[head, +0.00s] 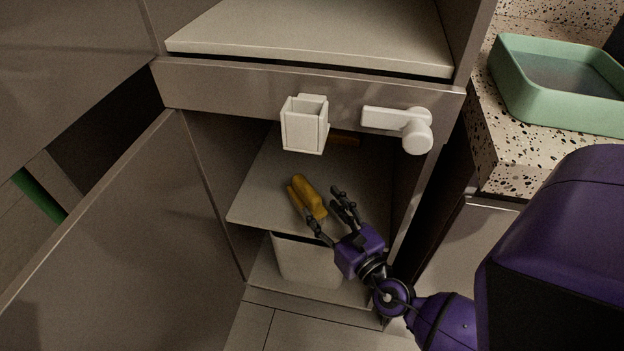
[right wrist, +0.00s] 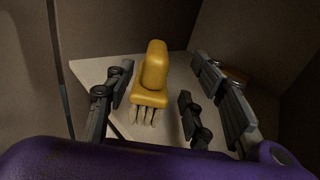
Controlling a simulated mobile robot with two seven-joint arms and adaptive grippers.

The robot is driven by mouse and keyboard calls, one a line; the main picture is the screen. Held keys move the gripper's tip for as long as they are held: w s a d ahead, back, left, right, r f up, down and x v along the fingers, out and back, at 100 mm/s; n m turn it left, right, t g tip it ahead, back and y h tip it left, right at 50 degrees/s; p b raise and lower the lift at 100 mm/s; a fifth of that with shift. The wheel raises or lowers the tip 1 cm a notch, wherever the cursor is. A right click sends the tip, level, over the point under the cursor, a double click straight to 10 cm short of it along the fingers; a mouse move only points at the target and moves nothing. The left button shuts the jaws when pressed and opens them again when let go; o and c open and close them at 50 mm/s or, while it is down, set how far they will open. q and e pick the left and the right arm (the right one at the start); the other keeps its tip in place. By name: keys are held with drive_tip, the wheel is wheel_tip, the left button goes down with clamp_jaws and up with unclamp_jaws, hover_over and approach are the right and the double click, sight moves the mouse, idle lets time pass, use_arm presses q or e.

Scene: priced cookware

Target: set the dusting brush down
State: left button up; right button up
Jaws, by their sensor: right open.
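The yellow dusting brush (head: 308,197) rests on the cabinet's inner shelf (head: 262,205), near its front edge. In the right wrist view the brush (right wrist: 152,75) lies with its pale bristles toward me and its handle pointing away. My right gripper (head: 326,212) is open, with its fingers spread on either side of the brush. In the right wrist view there is a gap between the brush and the fingers of the right gripper (right wrist: 168,105). My left gripper is not in view.
A white holder (head: 304,125) and a white handle (head: 404,123) are on the cabinet's front rail. A second yellow-brown item (head: 344,139) lies deeper on the shelf. A pale bin (head: 304,262) stands below. The open door (head: 130,230) is left; a green tray (head: 520,85) is on the counter.

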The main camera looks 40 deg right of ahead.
drive_tip(key=shift+s+a, duration=0.2)
drive_tip(key=shift+s, duration=1.6)
drive_tip(key=shift+f, duration=0.1)
